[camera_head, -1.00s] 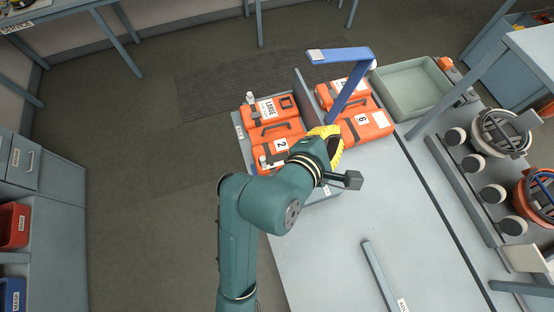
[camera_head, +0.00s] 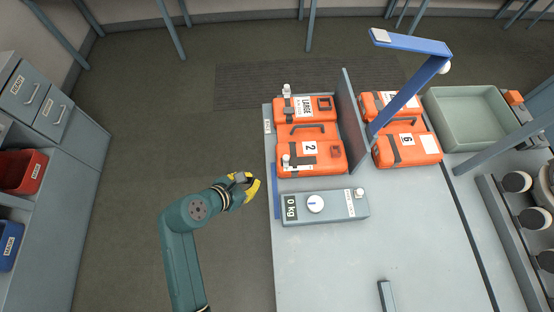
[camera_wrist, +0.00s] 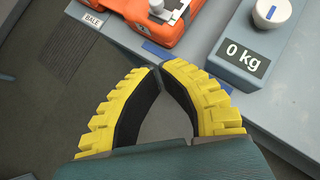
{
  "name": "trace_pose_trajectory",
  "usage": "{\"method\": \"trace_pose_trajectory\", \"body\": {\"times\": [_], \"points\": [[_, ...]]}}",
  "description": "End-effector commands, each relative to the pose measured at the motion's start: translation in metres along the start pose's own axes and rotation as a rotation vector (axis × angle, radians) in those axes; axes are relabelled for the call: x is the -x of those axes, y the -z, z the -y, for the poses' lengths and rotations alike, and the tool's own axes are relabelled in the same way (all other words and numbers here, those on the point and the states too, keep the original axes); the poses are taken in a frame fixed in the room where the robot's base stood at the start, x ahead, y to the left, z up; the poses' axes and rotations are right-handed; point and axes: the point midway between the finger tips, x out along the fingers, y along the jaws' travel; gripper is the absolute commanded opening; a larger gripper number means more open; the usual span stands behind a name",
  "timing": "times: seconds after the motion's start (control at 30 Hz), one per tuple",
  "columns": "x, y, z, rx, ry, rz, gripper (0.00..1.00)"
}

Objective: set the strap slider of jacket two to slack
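Jacket two is the orange case (camera_head: 318,153) labelled 2, lying in the front left of the rack on the table. A grey strap crosses its left part and bears a small white-topped slider (camera_head: 286,160). The slider's setting is too small to read. In the wrist view part of an orange case (camera_wrist: 125,20) shows at the top, with a strap and white-topped piece (camera_wrist: 157,7). My gripper (camera_head: 256,184) is left of the table's edge, apart from the case. In the wrist view its yellow-backed fingers (camera_wrist: 158,68) meet at the tips with nothing between them.
A grey scale (camera_head: 340,206) reading 0 kg stands just in front of jacket two. Another orange case (camera_head: 305,107) lies behind it. A grey divider (camera_head: 353,120) and case 6 (camera_head: 408,150) are to the right, under a blue arm-like stand (camera_head: 410,95). The front table is mostly clear.

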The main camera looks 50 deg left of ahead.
Motion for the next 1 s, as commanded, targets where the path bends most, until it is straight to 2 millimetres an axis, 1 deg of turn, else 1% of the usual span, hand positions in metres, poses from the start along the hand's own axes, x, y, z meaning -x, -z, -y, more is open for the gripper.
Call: {"method": "trace_pose_trajectory", "body": {"times": [0.17, 0.5, 0.53, 0.6, 0.7, 0.8, 1.0], "points": [[-0.028, 0.001, 0.001, -0.003, 0.003, -0.002, 0.0], [-0.103, 0.002, 0.001, -0.003, 0.003, -0.001, 0.0], [-0.105, -0.006, 0.0, -0.006, 0.001, 0.002, 0.0], [-0.113, -0.014, 0.001, -0.005, 0.001, 0.001, 0.0], [-0.122, -0.022, 0.0, -0.003, 0.0, 0.0, 0.0], [-0.126, -0.026, 0.001, -0.001, 0.0, -0.002, 0.0], [-0.127, -0.027, 0.001, -0.001, 0.0, -0.002, 0.0]]}}
